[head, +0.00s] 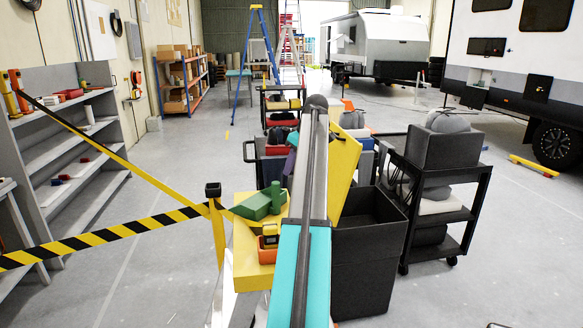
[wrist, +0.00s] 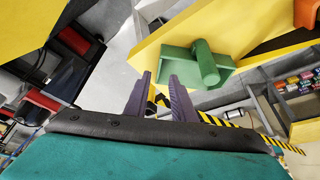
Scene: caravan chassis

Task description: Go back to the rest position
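My gripper (wrist: 160,75) shows in the wrist view with its two purple fingers apart. I see nothing held between them. In the head view my arm stretches forward up the middle of the picture and largely hides the gripper; small purple parts show just left of the arm. In the head view the green block (head: 255,206) sits on the yellow top (head: 245,262), left of my arm.
Yellow-black tape (head: 110,232) runs from a post (head: 213,192) across the left. A black bin (head: 368,265) and dark cart (head: 435,195) stand close on the right. Grey shelves (head: 75,150) line the left wall. Floor (head: 150,270) is clear left of the yellow top.

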